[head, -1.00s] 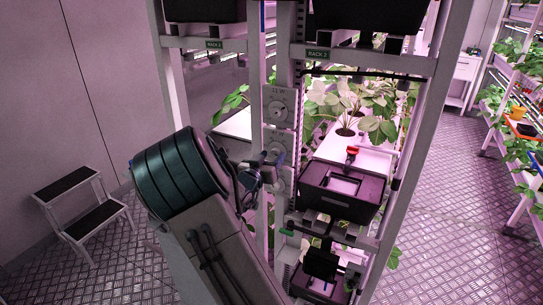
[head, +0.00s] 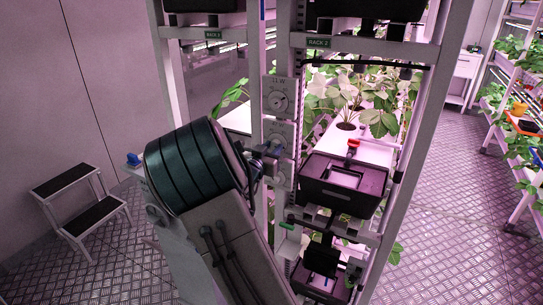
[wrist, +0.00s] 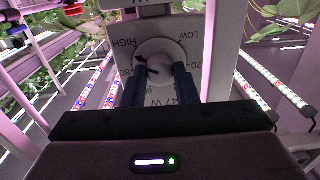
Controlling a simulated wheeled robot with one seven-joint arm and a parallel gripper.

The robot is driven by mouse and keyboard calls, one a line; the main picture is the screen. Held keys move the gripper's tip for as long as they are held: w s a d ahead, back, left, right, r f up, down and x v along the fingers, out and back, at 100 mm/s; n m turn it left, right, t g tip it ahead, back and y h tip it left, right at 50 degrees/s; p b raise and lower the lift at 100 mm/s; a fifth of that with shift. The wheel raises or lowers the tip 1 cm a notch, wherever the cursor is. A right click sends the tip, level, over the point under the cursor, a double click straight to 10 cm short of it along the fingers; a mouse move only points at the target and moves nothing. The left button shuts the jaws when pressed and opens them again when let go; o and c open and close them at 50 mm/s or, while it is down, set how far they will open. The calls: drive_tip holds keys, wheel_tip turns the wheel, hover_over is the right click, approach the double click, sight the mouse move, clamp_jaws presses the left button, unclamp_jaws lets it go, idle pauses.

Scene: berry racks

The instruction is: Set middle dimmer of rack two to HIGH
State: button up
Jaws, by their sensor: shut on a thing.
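Rack two carries a column of dimmer plates on its front post. The upper dimmer (head: 279,97) is clear of my gripper. The middle dimmer (head: 279,136) is partly covered by my gripper (head: 270,152). In the wrist view, the middle dimmer's round white knob (wrist: 160,58) sits between my two dark fingers (wrist: 160,88), which are shut on it. The plate's lettering appears inverted, with HIGH at the knob's left and LOW at its right. A dark mark on the knob's left side lies close to HIGH; the fingers hide part of the lower plate.
A lower dimmer (head: 279,176) is below, close to my gripper. A dark crate (head: 342,190) stands on rack two's shelf at the right, near plants. A step stool (head: 80,205) stands at the left. The floor at the right is clear.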

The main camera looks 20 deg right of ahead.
drive_tip(key=m+b, duration=0.2)
drive_tip(key=b, duration=0.1)
drive_tip(key=shift+f, duration=0.3)
drive_tip(key=shift+r+m+b, duration=0.2)
drive_tip(key=shift+m+b, duration=0.3)
drive_tip(key=shift+m, duration=0.3)
drive_tip(key=o, duration=1)
drive_tip(key=b+v, duration=0.1)
drive_tip(key=v, duration=1.3)
